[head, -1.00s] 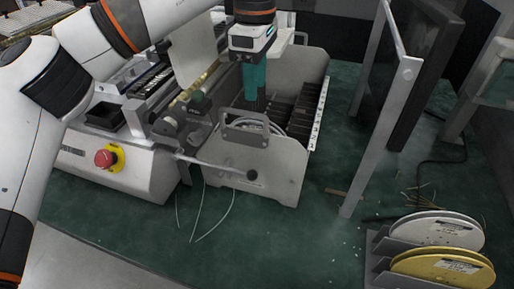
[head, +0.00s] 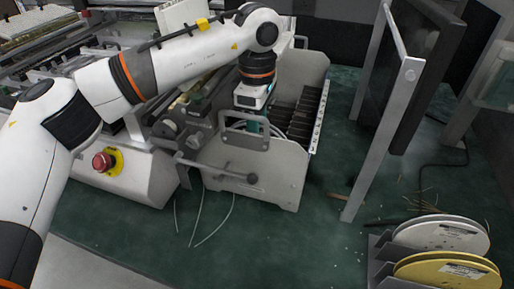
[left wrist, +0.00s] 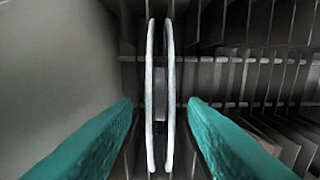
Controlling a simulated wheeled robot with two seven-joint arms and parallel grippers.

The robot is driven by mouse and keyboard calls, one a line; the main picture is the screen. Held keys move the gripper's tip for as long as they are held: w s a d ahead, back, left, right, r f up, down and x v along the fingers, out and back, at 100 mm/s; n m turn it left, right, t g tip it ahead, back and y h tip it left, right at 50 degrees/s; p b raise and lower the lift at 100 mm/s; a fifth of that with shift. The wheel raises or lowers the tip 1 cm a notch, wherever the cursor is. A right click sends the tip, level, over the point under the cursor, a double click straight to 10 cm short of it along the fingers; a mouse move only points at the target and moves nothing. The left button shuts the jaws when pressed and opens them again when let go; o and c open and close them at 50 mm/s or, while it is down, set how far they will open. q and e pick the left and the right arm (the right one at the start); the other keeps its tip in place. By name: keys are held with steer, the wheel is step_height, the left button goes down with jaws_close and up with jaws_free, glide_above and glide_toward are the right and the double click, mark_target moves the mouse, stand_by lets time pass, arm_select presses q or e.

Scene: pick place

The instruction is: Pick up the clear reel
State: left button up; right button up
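A reel (left wrist: 160,95) with two pale, translucent-looking rims stands edge-on in a slotted rack in the left wrist view; it looks like the clear reel. My left gripper (left wrist: 160,104) is open, with one teal finger on each side of the reel and visible gaps to both rims. In the head view my left gripper (head: 262,119) is lowered into the grey rack box (head: 250,185), and its fingers are mostly hidden. My right gripper is not in view.
Dark divider plates (left wrist: 280,100) fill the rack beside the reel. The box has a handle and side panel in front. A machine with a red button (head: 103,161) stands at left. A metal frame (head: 375,120) and white and yellow reels (head: 445,272) are at right.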

arm_select(q)
jaws_close()
steer(key=shift+r, duration=0.1)
